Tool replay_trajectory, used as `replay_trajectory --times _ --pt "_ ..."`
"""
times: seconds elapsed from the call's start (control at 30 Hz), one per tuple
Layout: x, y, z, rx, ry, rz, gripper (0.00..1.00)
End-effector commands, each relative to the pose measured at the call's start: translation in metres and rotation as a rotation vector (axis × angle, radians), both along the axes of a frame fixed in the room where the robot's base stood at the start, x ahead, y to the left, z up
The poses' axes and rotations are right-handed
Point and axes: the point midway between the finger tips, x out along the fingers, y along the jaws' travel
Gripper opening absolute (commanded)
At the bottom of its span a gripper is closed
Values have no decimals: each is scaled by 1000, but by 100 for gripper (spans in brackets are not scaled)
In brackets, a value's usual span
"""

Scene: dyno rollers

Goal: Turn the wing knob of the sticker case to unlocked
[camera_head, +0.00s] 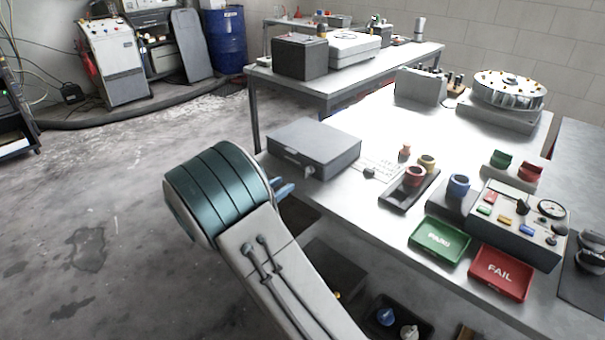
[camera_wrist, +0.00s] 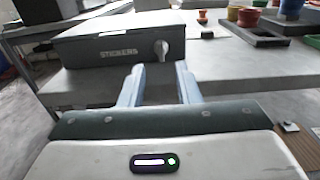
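The sticker case (camera_head: 315,150) is a closed grey box on the near left corner of the white table. In the wrist view the case (camera_wrist: 85,46) shows "STICKERS" on its front, with a pale wing knob (camera_wrist: 162,48) at the right of that face. The knob's wing looks roughly upright, tilted slightly. My gripper (camera_wrist: 160,72) has its two light blue fingers apart with nothing between them. The fingers point at the case front near the knob and appear short of it. In the head view my arm hides most of the gripper (camera_head: 284,189).
On the table (camera_head: 372,121), right of the case, are a paper sheet, a dark tray (camera_head: 399,196) with coloured cups, a green bin (camera_head: 440,239), a red FAIL bin (camera_head: 500,273) and a control panel (camera_head: 519,226). The table edge runs below the case. Open floor lies left.

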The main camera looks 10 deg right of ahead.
Motion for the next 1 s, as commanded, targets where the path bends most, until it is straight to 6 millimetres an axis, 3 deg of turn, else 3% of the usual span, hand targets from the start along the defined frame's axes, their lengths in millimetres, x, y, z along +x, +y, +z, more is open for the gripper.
replay_trajectory --times 0.2,0.4,0.83,0.87,0.97,1.0 --pt "28 -40 -1 0 0 -4 30" --pt "44 -62 -1 2 0 -1 30" --pt "51 -71 0 2 0 0 30" --pt "51 -71 0 2 0 0 27" --pt "51 -71 0 2 0 0 0" --pt "51 -71 0 2 0 0 0"
